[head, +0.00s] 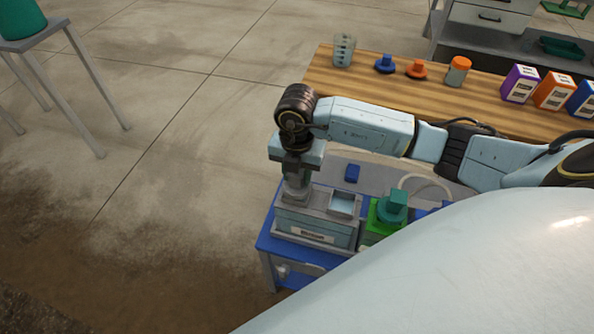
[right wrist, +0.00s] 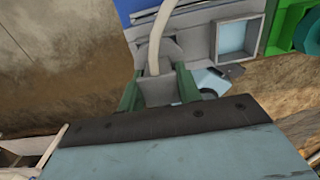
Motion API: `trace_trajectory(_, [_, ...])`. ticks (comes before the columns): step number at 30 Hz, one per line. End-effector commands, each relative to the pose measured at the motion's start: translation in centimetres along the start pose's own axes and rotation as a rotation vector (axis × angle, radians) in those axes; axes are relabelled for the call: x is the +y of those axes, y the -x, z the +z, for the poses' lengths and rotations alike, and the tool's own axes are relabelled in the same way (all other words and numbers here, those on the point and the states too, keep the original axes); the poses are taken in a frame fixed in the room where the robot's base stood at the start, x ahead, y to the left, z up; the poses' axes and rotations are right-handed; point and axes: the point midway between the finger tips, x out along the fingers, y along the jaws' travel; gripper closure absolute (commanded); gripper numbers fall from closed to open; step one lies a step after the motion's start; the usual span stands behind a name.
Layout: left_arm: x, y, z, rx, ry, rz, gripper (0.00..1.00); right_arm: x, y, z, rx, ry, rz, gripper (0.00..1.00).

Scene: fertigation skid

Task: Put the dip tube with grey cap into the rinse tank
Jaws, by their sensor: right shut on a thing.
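My right gripper (head: 297,188) points down over the left part of a grey tank (head: 291,226) with a front label too small to read surely. In the right wrist view its green fingers (right wrist: 158,90) are shut on the grey cap (right wrist: 155,88) of the dip tube. A pale hose (right wrist: 157,38) runs from the cap. The cap is at a round grey fitting (right wrist: 173,50) on the tank top; I cannot tell whether it is fully seated. The tube below the cap is hidden. My left gripper is not in view.
The tank has a square opening (head: 342,204) with pale blue inside. A green tank with a teal cap (head: 391,207) stands to its right, on the blue skid (head: 268,243). A wooden bench (head: 390,85) behind holds a beaker, caps, a jar and boxes. Open floor lies left.

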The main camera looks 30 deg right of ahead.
Motion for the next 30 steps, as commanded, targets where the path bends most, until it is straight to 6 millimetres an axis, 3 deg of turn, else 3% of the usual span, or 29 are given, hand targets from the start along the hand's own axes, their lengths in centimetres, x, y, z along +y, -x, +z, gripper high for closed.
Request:
trace_trajectory(14, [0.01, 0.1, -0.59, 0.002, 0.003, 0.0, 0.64, 0.01, -0.29, 0.0, 0.0, 0.0, 0.0, 1.0])
trace_trajectory(15, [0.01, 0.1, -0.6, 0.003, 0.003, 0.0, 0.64, 0.01, -0.29, 0.0, 0.0, 0.0, 0.0, 0.61])
trace_trajectory(19, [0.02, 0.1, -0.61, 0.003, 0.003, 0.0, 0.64, 0.01, -0.29, 0.0, 0.0, 0.0, 0.0, 0.44])
trace_trajectory(30, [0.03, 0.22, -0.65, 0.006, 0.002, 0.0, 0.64, 0.01, 0.15, 0.03, -0.001, 0.0, 0.001, 0.41])
